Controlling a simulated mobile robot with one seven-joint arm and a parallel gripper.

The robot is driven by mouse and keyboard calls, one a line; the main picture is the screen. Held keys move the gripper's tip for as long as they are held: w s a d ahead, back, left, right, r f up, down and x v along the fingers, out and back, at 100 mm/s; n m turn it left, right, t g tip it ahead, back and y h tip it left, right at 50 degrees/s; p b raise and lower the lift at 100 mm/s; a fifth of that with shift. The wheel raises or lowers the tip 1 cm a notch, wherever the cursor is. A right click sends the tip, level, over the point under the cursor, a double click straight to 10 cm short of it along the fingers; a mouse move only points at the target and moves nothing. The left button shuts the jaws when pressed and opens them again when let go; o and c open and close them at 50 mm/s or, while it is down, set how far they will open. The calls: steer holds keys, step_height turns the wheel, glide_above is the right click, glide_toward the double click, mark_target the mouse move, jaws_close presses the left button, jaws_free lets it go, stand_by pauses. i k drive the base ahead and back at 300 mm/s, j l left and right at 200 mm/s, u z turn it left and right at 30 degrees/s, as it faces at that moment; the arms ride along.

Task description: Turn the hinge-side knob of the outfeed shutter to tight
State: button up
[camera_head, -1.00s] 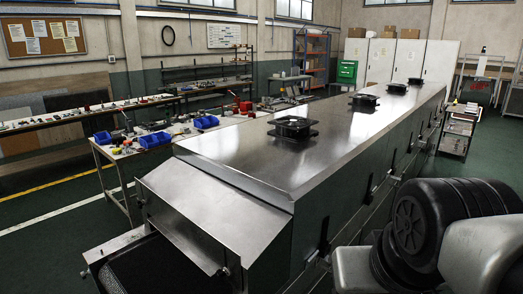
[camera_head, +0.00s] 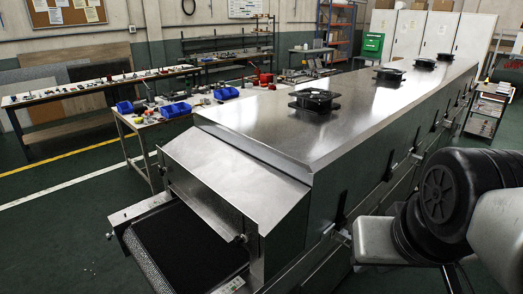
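The near end of the long steel tunnel dryer (camera_head: 335,195) has a sloped sheet-metal shutter (camera_head: 225,182) over a dark mesh belt (camera_head: 188,245). A small dark knob (camera_head: 241,239) shows at the shutter's lower right corner. Another small knob-like fitting (camera_head: 161,170) shows at its left edge. I cannot tell which one is on the hinge side or how tight either is. My arm's dark and grey links fill the lower right, beside the dryer's right wall. My gripper is out of view.
Dark fan units (camera_head: 314,101) stand along the dryer's top. A bench with blue bins (camera_head: 175,110) and tools stands behind it on the left. A trolley (camera_head: 487,108) stands at the far right.

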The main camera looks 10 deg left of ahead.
mark_target(240, 241)
steer(key=i+u, duration=0.2)
steer(key=u, duration=0.15)
steer(key=i+j+u, duration=0.1)
steer(key=u, duration=0.25)
steer(key=i+l+u, duration=0.1)
steer(key=i+u, duration=0.25)
steer(key=k, duration=0.1)
